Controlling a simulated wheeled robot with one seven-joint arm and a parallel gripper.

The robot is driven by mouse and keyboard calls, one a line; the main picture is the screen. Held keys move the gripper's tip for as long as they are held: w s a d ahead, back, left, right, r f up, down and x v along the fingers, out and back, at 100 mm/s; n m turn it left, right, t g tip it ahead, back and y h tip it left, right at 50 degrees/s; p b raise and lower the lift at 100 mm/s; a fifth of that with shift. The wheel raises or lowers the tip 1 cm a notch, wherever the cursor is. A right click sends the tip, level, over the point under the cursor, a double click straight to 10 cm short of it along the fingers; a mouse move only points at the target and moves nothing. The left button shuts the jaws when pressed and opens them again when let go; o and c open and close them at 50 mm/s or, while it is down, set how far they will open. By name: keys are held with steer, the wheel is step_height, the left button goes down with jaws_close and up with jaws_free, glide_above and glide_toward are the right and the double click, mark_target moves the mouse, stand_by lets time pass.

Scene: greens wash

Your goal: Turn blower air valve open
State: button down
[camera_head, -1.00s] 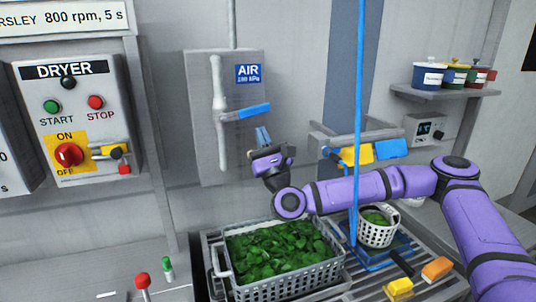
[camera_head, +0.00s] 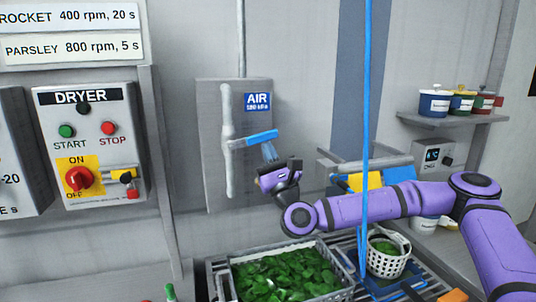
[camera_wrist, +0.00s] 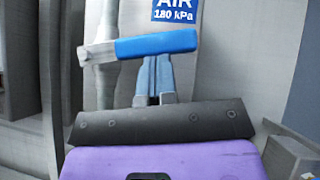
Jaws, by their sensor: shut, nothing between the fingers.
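The air valve is a blue lever handle (camera_head: 262,136) on a grey vertical pipe (camera_head: 228,140), mounted on a grey panel under a blue AIR 180 kPa label (camera_head: 257,101). The lever points right, across the pipe, tilted slightly up. It also shows in the wrist view as a blue handle (camera_wrist: 155,44). My gripper (camera_head: 268,151) is shut and empty. Its blue fingers (camera_wrist: 154,76) stand just below the lever, close to its underside. I cannot tell whether they touch it.
The dryer control box (camera_head: 90,145) is at the left. Below my arm are a grey basket of greens (camera_head: 338,291) and a small white basket (camera_head: 386,264). A blue vertical line (camera_head: 366,90) hangs near my arm. A shelf (camera_head: 450,119) with tubs is at the right.

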step_height(320, 180, up, 3)
steer(key=n+g+y, duration=0.2)
steer(key=n, duration=0.1)
steer(key=n+g+y, duration=0.2)
steer(key=n+g, duration=0.1)
steer(key=n, duration=0.1)
steer(key=shift+d+y, duration=0.1)
steer(key=shift+y, duration=0.3)
steer(key=s+a+r+n+g, duration=0.1)
steer(key=a+r+n+g, duration=0.3)
steer(key=n, duration=0.8)
steer(key=shift+r+g+h, duration=0.4)
steer(key=shift+r+g, duration=0.65)
steer(key=shift+g, duration=1.35)
steer(key=shift+n, duration=0.3)
